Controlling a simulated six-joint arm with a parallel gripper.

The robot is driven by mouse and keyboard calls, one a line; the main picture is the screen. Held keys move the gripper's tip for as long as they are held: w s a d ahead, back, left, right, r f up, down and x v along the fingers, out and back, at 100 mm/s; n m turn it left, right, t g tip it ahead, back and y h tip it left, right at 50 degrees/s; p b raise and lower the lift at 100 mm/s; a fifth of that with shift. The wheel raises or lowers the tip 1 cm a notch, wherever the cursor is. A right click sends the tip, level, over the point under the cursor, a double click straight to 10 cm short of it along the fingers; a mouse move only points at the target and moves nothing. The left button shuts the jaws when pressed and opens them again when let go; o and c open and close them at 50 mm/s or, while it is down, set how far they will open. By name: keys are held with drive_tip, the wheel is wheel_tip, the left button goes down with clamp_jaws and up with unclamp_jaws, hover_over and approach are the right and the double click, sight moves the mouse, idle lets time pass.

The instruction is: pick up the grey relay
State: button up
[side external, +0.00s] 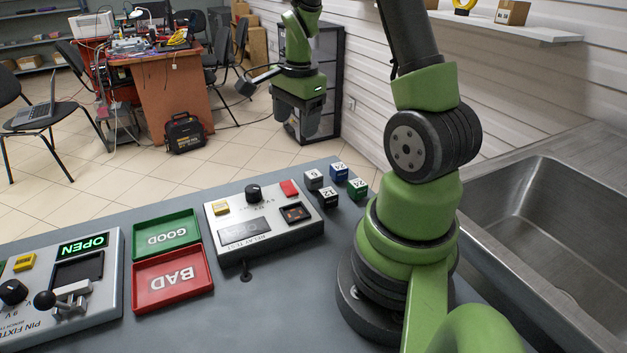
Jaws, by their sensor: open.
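Several small relay cubes with white numbered tops stand in a cluster at the table's far right edge. The grey relay (314,180), which looks dark grey, is the left one of the cluster. A blue relay (339,172), a black relay (328,198) and a green relay (357,189) stand close around it with small gaps. My gripper (298,130) is open and empty, pointing down. It shows higher in the picture than the grey relay, apart from it; its exact distance from the cubes is hard to tell.
The relay test box (262,232) stands just left of the relays. Further left lie the green GOOD tray (193,219), the red BAD tray (206,263) and the pin fixture (112,265). A metal sink (545,240) is at the right. The table front is clear.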

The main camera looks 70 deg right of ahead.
sight(311, 174)
drive_tip(key=d+f+m, duration=0.1)
drive_tip(key=f, duration=0.1)
drive_tip(key=s+d+f+m, duration=0.1)
drive_tip(key=f, duration=0.1)
drive_tip(key=s+d+f+m+g, duration=0.1)
drive_tip(key=shift+s+d+f+y, duration=0.15)
drive_tip(key=shift+d+f+y, duration=0.15)
drive_tip(key=shift+d+f, duration=0.1)
drive_tip(key=shift+m, duration=0.3)
wheel_tip(311, 174, down, 4)
drive_tip(key=shift+f, duration=0.25)
drive_tip(key=f, duration=0.5)
drive_tip(key=shift+w+a+f, duration=0.15)
drive_tip(key=shift+w+f, duration=0.1)
drive_tip(key=shift+f, duration=0.1)
drive_tip(key=c, duration=1)
